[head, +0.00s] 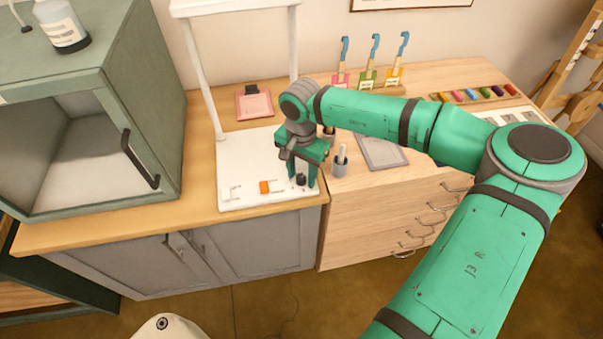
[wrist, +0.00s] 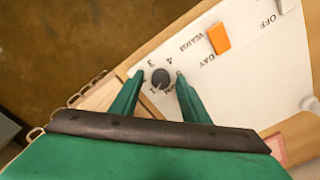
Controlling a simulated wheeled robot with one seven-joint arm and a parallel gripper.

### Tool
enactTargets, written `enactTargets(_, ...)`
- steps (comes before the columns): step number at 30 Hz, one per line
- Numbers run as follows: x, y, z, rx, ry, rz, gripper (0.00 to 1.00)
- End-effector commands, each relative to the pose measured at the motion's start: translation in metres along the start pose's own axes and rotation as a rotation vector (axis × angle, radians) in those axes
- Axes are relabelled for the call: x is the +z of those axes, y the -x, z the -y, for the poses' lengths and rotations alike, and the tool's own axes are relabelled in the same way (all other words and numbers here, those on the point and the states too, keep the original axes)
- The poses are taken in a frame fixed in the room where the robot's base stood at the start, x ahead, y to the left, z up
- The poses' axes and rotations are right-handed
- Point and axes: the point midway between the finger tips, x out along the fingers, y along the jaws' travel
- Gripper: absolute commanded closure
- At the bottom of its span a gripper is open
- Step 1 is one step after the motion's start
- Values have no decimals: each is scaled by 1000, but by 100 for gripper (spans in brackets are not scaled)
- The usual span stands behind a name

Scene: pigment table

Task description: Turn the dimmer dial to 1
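The dimmer dial (wrist: 161,76) is a small dark round knob on a white panel (wrist: 245,90). In the wrist view the figures 3 and 4 are printed beside it; the other marks near it are partly hidden or too small to read. A pale line shows on the knob, but I cannot tell which figure it points at. My gripper (wrist: 160,75) is open, with one green finger on each side of the dial and a small gap to it on both sides. In the head view the dial (head: 300,179) sits near the panel's front right, under my gripper (head: 302,183).
An orange switch (wrist: 219,38) stands on the same panel, near the printed words WARM, DAY and OFF. A green cabinet (head: 150,80) stands at the left. Brushes in coloured holders (head: 368,78) stand at the back.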

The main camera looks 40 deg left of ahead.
Motion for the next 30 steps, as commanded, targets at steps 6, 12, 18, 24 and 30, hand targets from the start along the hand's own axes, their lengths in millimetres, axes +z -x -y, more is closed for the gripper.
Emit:
enactTargets(6,0,2,0,-1,0,0,58)
enactTargets(12,0,26,0,-2,0,-2,58)
enactTargets(18,-1,64,0,-1,-1,-2,58)
enactTargets(24,-1,94,0,-1,-1,-1,58)
enactTargets(30,0,107,0,0,-1,-1,58)
